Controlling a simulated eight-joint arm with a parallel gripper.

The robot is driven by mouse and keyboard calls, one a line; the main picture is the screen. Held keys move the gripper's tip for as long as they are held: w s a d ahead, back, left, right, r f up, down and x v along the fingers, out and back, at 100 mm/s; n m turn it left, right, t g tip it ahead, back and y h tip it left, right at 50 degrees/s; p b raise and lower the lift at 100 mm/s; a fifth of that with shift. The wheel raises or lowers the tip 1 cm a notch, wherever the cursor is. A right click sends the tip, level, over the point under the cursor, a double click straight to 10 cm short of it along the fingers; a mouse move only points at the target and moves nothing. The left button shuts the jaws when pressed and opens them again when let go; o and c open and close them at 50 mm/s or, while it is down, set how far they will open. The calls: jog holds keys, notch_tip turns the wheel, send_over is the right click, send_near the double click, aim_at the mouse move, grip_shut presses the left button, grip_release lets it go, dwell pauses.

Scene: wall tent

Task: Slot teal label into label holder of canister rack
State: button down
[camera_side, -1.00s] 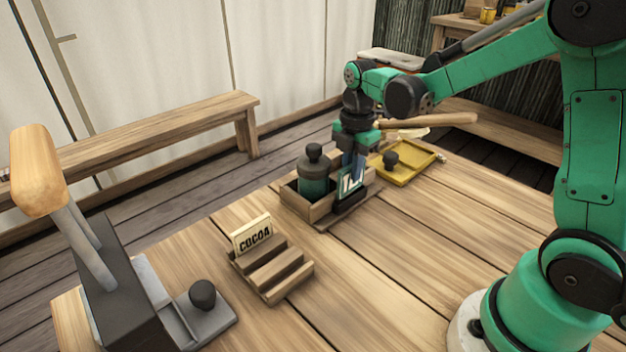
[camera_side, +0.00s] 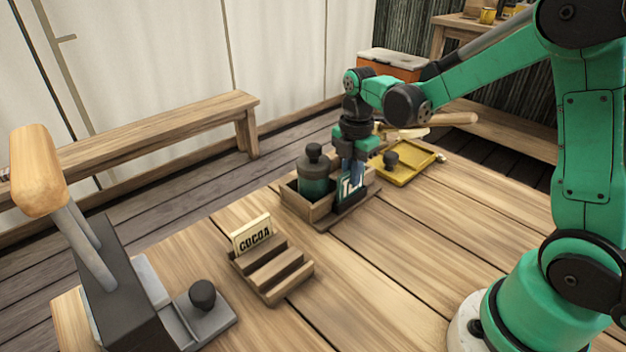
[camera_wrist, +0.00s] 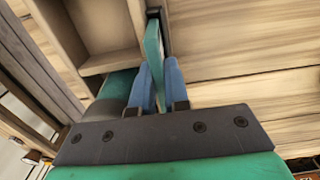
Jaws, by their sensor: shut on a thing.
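The teal label (camera_side: 349,188) stands upright at the front of the wooden canister rack (camera_side: 306,207), its white face partly showing in the side view. Its lower edge is at the black label holder (camera_side: 352,203); I cannot tell how deep it sits. My gripper (camera_side: 352,168) points down and is shut on the label's upper part. In the wrist view, the blue fingers of my gripper (camera_wrist: 160,88) stand on both sides of the teal label (camera_wrist: 153,50), and the dark holder (camera_wrist: 165,25) is at its far end. A dark teal canister (camera_side: 314,172) stands in the rack.
A wooden block stand (camera_side: 272,270) holds a COCOA card (camera_side: 252,235) nearer the camera. A yellow tray (camera_side: 410,165) with a black-knobbed piece lies behind the rack. A large wooden-handled press (camera_side: 110,270) stands at front left. The table right of the rack is clear.

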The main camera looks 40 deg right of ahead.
jog(key=shift+f, duration=0.7)
dwell(0.5)
grip_release()
jog(key=shift+r, duration=0.1)
dwell(1.0)
jog(key=shift+r, duration=4.45)
notch_tip(320, 180, up, 4)
jog(key=s+a+f+m+t, duration=0.4)
jog(key=s+a+m+t, duration=0.3)
jog(key=m, duration=1.1)
jog(key=shift+s, duration=0.15)
